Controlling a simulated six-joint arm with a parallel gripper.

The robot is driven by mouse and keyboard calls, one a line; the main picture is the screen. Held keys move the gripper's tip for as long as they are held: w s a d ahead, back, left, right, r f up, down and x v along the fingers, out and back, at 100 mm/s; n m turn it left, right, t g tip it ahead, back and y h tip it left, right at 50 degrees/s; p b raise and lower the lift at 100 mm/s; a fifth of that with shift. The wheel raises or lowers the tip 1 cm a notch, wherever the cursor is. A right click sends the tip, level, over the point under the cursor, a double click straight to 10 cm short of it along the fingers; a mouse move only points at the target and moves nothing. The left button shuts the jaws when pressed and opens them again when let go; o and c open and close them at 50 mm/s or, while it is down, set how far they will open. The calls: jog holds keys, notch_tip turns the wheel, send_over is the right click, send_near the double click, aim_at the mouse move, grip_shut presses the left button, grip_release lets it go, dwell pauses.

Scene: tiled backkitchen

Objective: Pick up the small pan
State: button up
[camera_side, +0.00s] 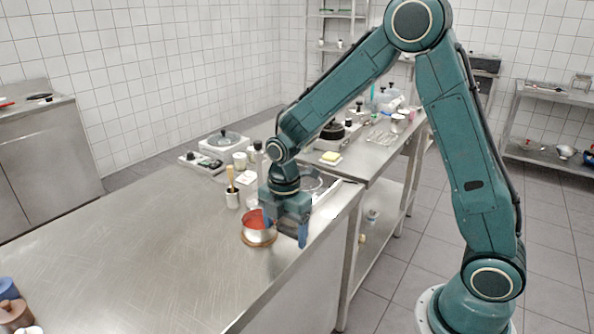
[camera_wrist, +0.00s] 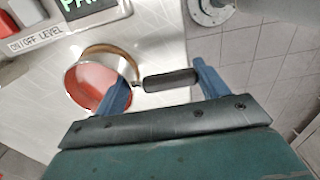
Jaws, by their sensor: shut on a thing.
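The small pan (camera_side: 257,235) is a round metal pan with a reddish inside and a brownish lower edge, near the right edge of the steel counter (camera_side: 150,260). It also shows in the wrist view (camera_wrist: 128,62), with its dark handle (camera_wrist: 170,80) pointing right. My gripper (camera_side: 286,228) points down at the pan's right side. In the wrist view its blue fingers (camera_wrist: 156,82) stand on both sides of the handle, the left one overlapping the pan's bowl. It is shut on the pan. I cannot tell whether the pan is clear of the counter.
A pot holding a wooden-handled tool (camera_side: 232,195) stands behind the pan. A scale-like device (camera_side: 222,141) and jars (camera_side: 240,160) stand farther back. A labelled panel (camera_wrist: 40,38) shows in the wrist view. Brown and blue items (camera_side: 14,305) stand front left. The counter's middle is clear.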

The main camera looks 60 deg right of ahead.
jog(key=shift+r, duration=0.9)
jog(key=shift+c, duration=0.4)
notch_tip(320, 180, up, 18)
jog(key=shift+r, duration=0.15)
jog(key=shift+d, duration=0.1)
jog(key=w+d+f+m, duration=0.1)
jog(key=d+f, duration=0.3)
jog(key=d, duration=0.2)
jog(key=w+d+f+m, duration=0.1)
jog(key=d+f, duration=0.4)
jog(key=d, duration=0.2)
jog(key=d+f+m, duration=0.2)
jog(key=d+f, duration=0.2)
jog(key=d, duration=0.3)
jog(key=shift+w+d+f, duration=0.15)
jog(key=shift+w, duration=0.25)
jog(key=shift+f, duration=0.15)
jog(key=shift+f, duration=1.85)
